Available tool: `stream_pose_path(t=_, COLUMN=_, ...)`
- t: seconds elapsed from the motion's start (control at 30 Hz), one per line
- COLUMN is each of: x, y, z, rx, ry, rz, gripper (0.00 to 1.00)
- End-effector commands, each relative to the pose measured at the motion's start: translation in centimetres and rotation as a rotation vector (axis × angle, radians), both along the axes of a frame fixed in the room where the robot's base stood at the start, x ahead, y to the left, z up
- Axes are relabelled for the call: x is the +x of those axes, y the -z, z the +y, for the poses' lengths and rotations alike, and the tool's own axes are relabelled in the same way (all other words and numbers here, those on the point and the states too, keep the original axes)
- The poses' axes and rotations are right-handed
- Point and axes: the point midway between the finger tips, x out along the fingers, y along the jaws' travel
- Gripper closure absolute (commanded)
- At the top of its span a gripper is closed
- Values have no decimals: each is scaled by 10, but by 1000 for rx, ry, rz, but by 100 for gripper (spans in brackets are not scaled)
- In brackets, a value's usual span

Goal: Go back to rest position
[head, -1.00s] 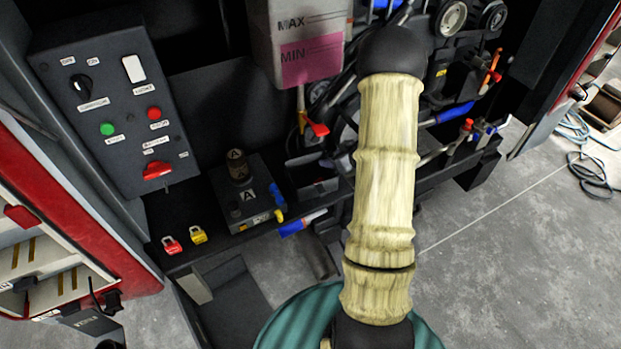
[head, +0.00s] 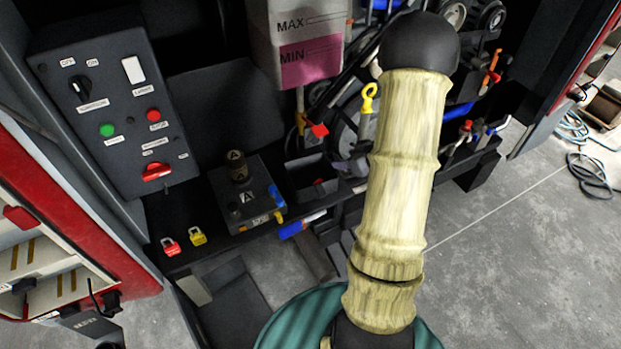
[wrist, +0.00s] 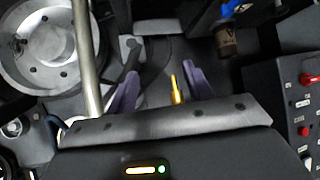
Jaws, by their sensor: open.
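My gripper (wrist: 161,74) is in the wrist view, with its two purple fingers apart. A thin gold-yellow piece (wrist: 176,90) shows between the fingers, nearer the right one; I cannot tell its depth, and no finger is seen touching it. In the head view my own arm, in pale ribbed sleeves with a black joint, stands right of centre and hides the gripper. A yellow ring-topped handle (head: 369,97) stands just left of the arm, by the machinery.
A control panel (head: 108,112) with buttons and a red switch is at left. A reservoir marked MAX and MIN (head: 297,45) hangs at the top. Red padlock (head: 171,246) and yellow padlock (head: 198,236) lie on the ledge. Open floor (head: 520,270) is at right.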

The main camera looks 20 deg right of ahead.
Motion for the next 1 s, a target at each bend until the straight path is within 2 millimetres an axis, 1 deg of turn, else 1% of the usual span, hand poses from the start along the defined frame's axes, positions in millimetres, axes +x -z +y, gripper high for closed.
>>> stream_pose_path(t=0.23, x=1, y=0, z=1, rx=0, ry=-1, rz=0, gripper=49)
stream_pose_path(t=0.33, x=3, y=-4, z=3, rx=-15, ry=8, rz=3, gripper=49)
stream_pose_path(t=0.47, x=12, y=-18, z=11, rx=-74, ry=56, rz=23, gripper=49)
stream_pose_path(t=0.57, x=17, y=-35, z=25, rx=-133, ry=118, rz=61, gripper=49)
stream_pose_path(t=0.67, x=14, y=-51, z=45, rx=-180, ry=184, rz=120, gripper=49)
stream_pose_path(t=0.77, x=2, y=-65, z=70, rx=-203, ry=240, rz=195, gripper=49)
stream_pose_path(t=0.87, x=-19, y=-76, z=99, rx=-206, ry=280, rz=282, gripper=49)
stream_pose_path(t=0.97, x=-47, y=-85, z=133, rx=-191, ry=302, rz=382, gripper=49)
stream_pose_path(t=1.0, x=-60, y=-88, z=147, rx=-180, ry=306, rz=425, gripper=49)
